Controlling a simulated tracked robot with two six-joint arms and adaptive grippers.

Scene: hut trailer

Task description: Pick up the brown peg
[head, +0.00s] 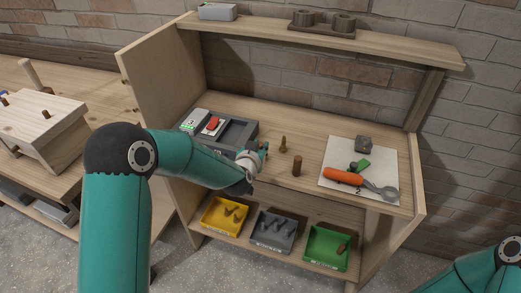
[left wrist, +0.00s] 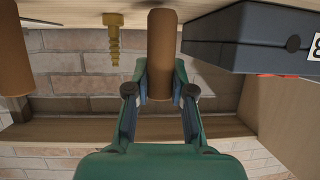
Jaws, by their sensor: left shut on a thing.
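In the left wrist view a brown peg (left wrist: 162,60) stands between the two fingers of my left gripper (left wrist: 160,88), which is shut on it. In the head view my left gripper (head: 262,155) is over the middle shelf, beside the grey box; the held peg is mostly hidden there by the gripper. A second brown peg (head: 297,166) stands upright to the right of the gripper and shows at the left edge of the left wrist view (left wrist: 12,55). My right gripper is out of view.
A brass screw-like piece (head: 283,145) stands behind the second peg. A grey box with a red switch (head: 212,124) is on the left. A white sheet (head: 385,155) bears an orange-handled tool (head: 343,177). Yellow (head: 222,216), grey (head: 275,232) and green (head: 326,250) trays sit below.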

